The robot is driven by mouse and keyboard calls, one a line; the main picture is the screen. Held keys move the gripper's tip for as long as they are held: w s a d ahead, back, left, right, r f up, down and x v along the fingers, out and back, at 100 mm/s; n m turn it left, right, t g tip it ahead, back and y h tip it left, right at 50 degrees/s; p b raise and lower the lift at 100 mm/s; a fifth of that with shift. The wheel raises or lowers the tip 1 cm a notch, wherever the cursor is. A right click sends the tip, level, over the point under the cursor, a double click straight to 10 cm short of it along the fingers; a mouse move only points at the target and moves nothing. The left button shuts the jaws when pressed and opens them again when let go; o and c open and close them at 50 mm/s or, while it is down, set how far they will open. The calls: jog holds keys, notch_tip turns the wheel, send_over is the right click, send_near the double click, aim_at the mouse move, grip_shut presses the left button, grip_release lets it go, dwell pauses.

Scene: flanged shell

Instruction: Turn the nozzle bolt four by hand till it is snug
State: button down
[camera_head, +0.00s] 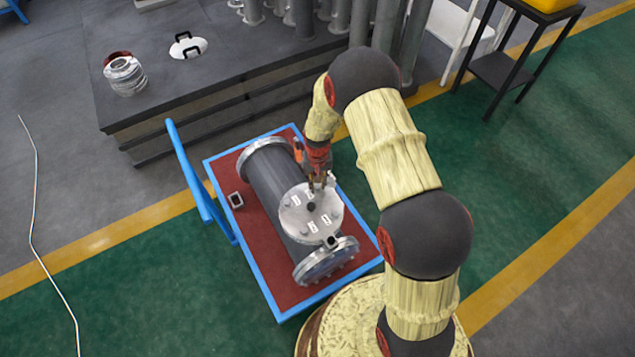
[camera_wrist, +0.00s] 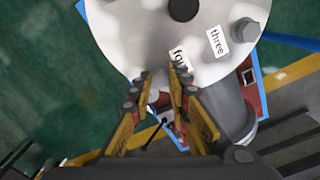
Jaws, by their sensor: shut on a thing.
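The dark grey flanged shell (camera_head: 272,182) lies on a red cart top. Its round pale nozzle cover (camera_head: 296,226) faces up, with a dark knob (camera_head: 311,206) in the middle and several labels. The cover (camera_wrist: 130,35) fills the top of the wrist view. A grey hex bolt (camera_wrist: 245,31) sits near the label "three" (camera_wrist: 217,41). The label "four" (camera_wrist: 179,59) is partly covered by a finger. My gripper (camera_head: 318,184) is at the cover's far edge. In the wrist view my gripper (camera_wrist: 160,82) is shut around the nozzle bolt four, which the fingers mostly hide.
The cart (camera_head: 284,309) has a blue rim and a blue handle (camera_head: 188,170) at left. A small dark square object (camera_head: 236,200) lies on the red top. Behind, a dark bench (camera_head: 165,85) holds a metal fitting (camera_head: 124,75). Green floor is clear at right.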

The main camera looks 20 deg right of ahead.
aim_at(317, 187)
jog(key=m+p, duration=0.1)
jog(key=m, duration=0.5)
jog(key=shift+r+p, duration=0.1)
jog(key=shift+p, duration=0.2)
jog(key=shift+w+m, duration=0.1)
jog(key=shift+m, duration=0.3)
jog(key=c, duration=1.8)
grip_release()
jog(key=shift+o, duration=0.6)
notch_tip(317, 187, up, 12)
